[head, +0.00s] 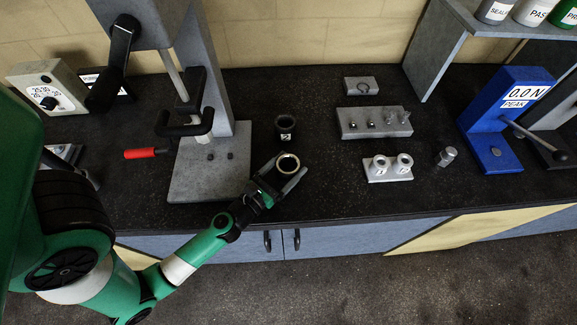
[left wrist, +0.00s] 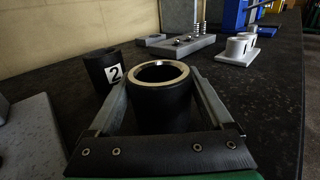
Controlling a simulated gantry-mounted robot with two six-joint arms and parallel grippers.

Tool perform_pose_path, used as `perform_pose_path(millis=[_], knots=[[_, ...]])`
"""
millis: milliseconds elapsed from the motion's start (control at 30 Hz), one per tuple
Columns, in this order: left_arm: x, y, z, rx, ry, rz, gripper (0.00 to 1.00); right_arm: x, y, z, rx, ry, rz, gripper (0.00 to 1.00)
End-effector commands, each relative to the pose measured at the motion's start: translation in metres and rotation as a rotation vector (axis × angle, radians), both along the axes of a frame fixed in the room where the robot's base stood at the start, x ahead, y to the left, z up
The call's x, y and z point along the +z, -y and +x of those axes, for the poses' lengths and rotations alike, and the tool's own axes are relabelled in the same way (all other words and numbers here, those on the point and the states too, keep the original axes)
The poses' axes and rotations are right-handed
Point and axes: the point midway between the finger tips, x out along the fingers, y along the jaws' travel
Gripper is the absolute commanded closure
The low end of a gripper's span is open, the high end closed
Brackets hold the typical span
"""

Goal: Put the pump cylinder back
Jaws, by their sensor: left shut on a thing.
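My left gripper (head: 281,177) is shut on a black cylinder with a bright metal rim (head: 288,164), open at the top. In the left wrist view this cylinder (left wrist: 162,100) stands upright between the two fingers. I cannot tell whether its base touches the bench, and the fingers hide part of its sides. A similar black cup marked 2 (head: 285,128) stands just behind it, apart from the gripper; it also shows in the left wrist view (left wrist: 104,70). My right gripper is not in view.
A grey press stand (head: 205,180) is left of the gripper, with a red-handled tool (head: 146,153) beside it. To the right are a white two-cup holder (head: 388,176), a grey block with pins (head: 373,128), a metal plug (head: 446,157) and a blue gauge (head: 490,125). The bench front edge is close.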

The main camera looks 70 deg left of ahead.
Motion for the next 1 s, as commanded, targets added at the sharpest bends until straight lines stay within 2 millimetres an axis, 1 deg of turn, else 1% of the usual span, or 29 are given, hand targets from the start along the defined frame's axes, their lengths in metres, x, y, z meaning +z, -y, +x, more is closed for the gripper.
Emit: perform_pose_path(millis=[33, 100, 300, 400, 433, 567, 667, 700, 833, 867, 900, 1000], knots=[[-0.001, 0.000, 0.000, 0.000, 0.000, 0.000, 0.10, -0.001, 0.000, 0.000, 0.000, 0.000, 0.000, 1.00], [0.000, 0.000, 0.000, 0.000, 0.000, 0.000, 0.00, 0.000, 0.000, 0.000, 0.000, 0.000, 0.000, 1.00], [0.000, 0.000, 0.000, 0.000, 0.000, 0.000, 0.00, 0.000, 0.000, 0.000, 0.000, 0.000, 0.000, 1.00], [0.006, 0.000, 0.000, 0.000, 0.000, 0.000, 0.00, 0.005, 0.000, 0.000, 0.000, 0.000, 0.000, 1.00], [0.001, 0.002, -0.003, -0.001, -0.001, 0.000, 0.00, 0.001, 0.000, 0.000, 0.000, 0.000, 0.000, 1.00], [-0.003, 0.014, -0.022, -0.003, -0.001, -0.002, 0.00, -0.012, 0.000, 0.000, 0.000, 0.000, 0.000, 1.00], [-0.006, 0.027, -0.045, -0.005, -0.003, -0.002, 0.00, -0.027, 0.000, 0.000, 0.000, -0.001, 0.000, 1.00], [-0.007, 0.033, -0.054, -0.007, -0.004, 0.000, 0.00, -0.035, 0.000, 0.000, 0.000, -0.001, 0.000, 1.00], [-0.007, 0.050, -0.082, -0.011, -0.004, 0.000, 0.00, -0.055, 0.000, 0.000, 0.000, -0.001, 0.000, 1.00], [-0.005, 0.052, -0.087, -0.011, -0.002, 0.000, 0.00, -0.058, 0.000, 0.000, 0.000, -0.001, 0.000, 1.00], [-0.001, 0.054, -0.088, -0.012, -0.004, 0.000, 0.00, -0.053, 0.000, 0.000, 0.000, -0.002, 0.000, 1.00], [-0.001, 0.058, -0.094, -0.009, -0.006, -0.002, 0.00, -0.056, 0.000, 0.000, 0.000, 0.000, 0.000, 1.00]])
